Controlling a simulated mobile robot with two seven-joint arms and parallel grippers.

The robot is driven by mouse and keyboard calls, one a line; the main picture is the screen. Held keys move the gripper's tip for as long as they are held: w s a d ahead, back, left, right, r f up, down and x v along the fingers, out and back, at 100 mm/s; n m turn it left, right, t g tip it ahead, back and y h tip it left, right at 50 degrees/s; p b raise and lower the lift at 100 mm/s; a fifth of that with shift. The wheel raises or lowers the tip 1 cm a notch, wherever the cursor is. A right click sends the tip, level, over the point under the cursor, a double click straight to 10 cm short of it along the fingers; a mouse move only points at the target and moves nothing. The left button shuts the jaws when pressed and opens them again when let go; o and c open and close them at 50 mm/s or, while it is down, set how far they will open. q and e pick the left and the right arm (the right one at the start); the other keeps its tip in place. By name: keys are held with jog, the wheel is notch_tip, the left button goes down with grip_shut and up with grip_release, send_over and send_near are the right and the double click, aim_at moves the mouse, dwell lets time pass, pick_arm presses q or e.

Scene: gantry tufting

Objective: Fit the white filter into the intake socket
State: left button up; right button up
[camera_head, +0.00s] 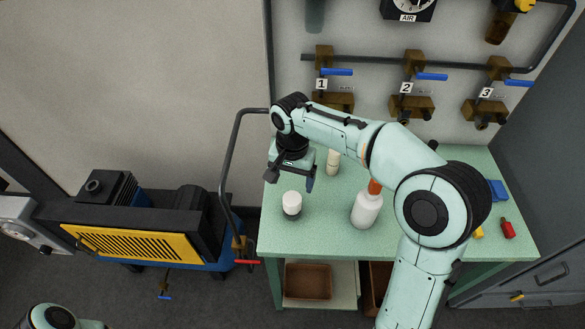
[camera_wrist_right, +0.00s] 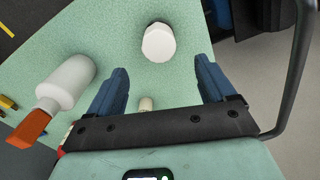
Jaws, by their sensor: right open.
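The white filter (camera_head: 292,199) stands upright on the green bench top near its left front corner, with a dark lower part. In the right wrist view the filter (camera_wrist_right: 158,43) shows as a white, faceted round top just beyond the fingers. My right gripper (camera_head: 290,181) is open and empty, pointing down above and slightly behind the filter, apart from it. Its blue fingers (camera_wrist_right: 161,67) are spread wide in the wrist view. A round opening on the black block of the compressor (camera_head: 93,186) looks like the intake socket. My left gripper is out of view.
A white bottle with an orange tip (camera_head: 366,208) stands right of the filter. A small cream cylinder (camera_head: 333,162) stands behind. A bent dark pipe (camera_head: 228,165) rises between the bench and compressor. Valves with blue handles (camera_head: 432,77) line the back wall.

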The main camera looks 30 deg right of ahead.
aim_at(292, 196)
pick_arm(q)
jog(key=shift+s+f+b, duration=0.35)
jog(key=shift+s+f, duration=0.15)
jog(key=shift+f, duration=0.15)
pick_arm(e)
notch_tip(292, 196, down, 10)
jog(key=shift+f, duration=0.15)
jog(key=c, duration=1.1)
jog(key=shift+n, duration=0.3)
jog(key=o, duration=0.3)
jog(key=c, duration=0.4)
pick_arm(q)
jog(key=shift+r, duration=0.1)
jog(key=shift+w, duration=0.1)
pick_arm(e)
jog(key=shift+r, duration=0.2)
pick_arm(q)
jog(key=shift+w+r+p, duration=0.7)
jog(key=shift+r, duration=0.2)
pick_arm(e)
jog(key=shift+r, duration=1.45)
